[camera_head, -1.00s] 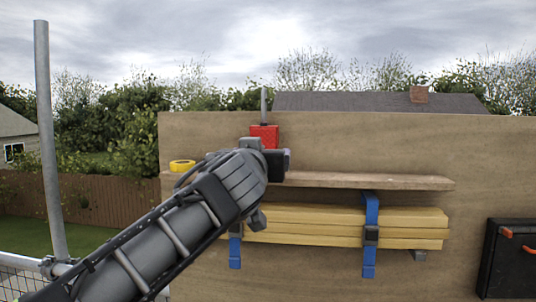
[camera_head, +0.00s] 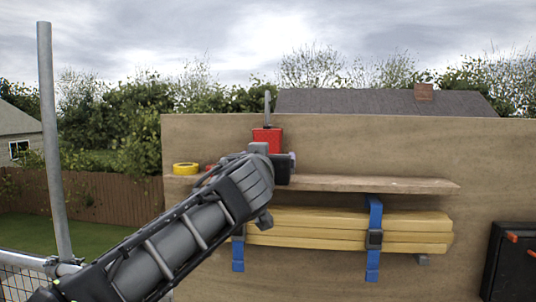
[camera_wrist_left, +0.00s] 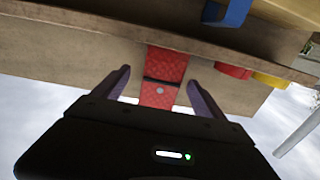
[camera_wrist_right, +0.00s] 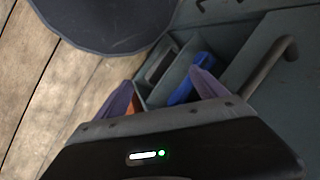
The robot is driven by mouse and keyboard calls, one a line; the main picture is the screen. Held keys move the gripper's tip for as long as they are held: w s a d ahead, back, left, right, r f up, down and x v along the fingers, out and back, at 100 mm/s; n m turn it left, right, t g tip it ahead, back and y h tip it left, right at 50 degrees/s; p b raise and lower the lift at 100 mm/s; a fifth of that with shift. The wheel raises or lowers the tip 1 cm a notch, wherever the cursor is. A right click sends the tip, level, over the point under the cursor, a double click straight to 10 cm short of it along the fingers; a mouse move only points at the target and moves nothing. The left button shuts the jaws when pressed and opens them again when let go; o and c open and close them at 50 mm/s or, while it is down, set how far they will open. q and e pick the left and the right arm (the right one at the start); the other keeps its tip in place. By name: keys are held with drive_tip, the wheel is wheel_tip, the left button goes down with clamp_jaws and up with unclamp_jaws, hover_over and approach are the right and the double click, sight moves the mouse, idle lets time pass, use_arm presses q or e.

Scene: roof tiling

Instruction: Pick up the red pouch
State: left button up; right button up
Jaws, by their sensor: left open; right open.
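The red pouch (camera_head: 267,138) stands on the wooden shelf against the board in the head view. Its lower part is hidden behind my left gripper there. In the left wrist view the red pouch (camera_wrist_left: 163,78) shows upside down, with a dark band and a light round stud across it. My left gripper (camera_wrist_left: 159,85) is open, with one finger on each side of the pouch and gaps visible between. I cannot tell how deep the pouch sits between the fingers. My right gripper (camera_wrist_right: 160,82) is open and empty above a grey toolbox (camera_wrist_right: 275,45).
The wooden shelf (camera_head: 400,184) runs below the pouch. A yellow tape roll (camera_head: 186,169) and a red item (camera_wrist_left: 233,71) sit left of the pouch. Yellow boards (camera_head: 330,232) hang below in blue straps (camera_head: 373,262). A blue item (camera_wrist_right: 181,92) lies in the toolbox.

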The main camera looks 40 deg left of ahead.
use_arm(q)
drive_tip(key=p+x, duration=0.2)
drive_tip(key=x, duration=0.2)
drive_tip(key=shift+s+a, duration=0.1)
drive_tip(key=shift+w+a, duration=0.25)
drive_tip(key=shift+w, duration=0.15)
drive_tip(key=shift+s, duration=0.1)
drive_tip(key=shift+c, duration=0.3)
clamp_jaws()
idle(0.4)
